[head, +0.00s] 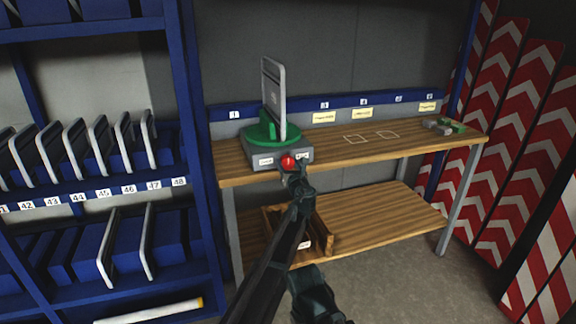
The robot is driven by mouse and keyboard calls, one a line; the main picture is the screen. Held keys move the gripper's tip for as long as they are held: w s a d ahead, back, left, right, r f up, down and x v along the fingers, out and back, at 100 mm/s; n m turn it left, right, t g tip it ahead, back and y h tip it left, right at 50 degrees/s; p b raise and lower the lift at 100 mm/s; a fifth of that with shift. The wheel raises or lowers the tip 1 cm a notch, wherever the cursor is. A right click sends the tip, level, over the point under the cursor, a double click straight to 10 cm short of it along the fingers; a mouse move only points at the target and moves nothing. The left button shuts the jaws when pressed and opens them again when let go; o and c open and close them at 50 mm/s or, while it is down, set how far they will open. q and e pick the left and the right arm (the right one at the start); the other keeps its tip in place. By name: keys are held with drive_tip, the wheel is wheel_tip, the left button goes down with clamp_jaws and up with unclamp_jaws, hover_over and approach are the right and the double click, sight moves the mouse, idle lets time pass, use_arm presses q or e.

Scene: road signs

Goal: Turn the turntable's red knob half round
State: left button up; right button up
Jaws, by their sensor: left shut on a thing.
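The turntable (250,152) is a grey box with a green round top, standing on the left part of a wooden bench. A grey-framed sign plate (273,95) stands upright in a green holder on it. The red knob (288,161) is on the box's front face, between two small white labels. My left gripper (290,168) is shut on the knob, reaching it from the front and below. The gripper hides the knob's lower part, and the knob's angle cannot be read. My right gripper does not show clearly.
The bench top (350,152) has bare room right of the turntable, with marked outlines. Small grey and green parts (443,127) lie at its right end. A wooden crate (322,236) sits on the lower shelf. Blue racks (190,120) stand left, red-white boards (520,90) right.

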use_arm(q)
drive_tip(key=shift+n, duration=0.3)
drive_tip(key=n, duration=0.2)
drive_tip(key=shift+f+n+b, duration=0.1)
drive_tip(key=shift+n+b, duration=0.25)
drive_tip(key=shift+n, duration=0.05)
drive_tip(key=shift+n+b, duration=0.3)
drive_tip(key=shift+n, duration=1.5)
drive_tip(key=o, duration=1.4)
drive_tip(key=shift+c, duration=0.2)
drive_tip(key=shift+s+a, duration=0.1)
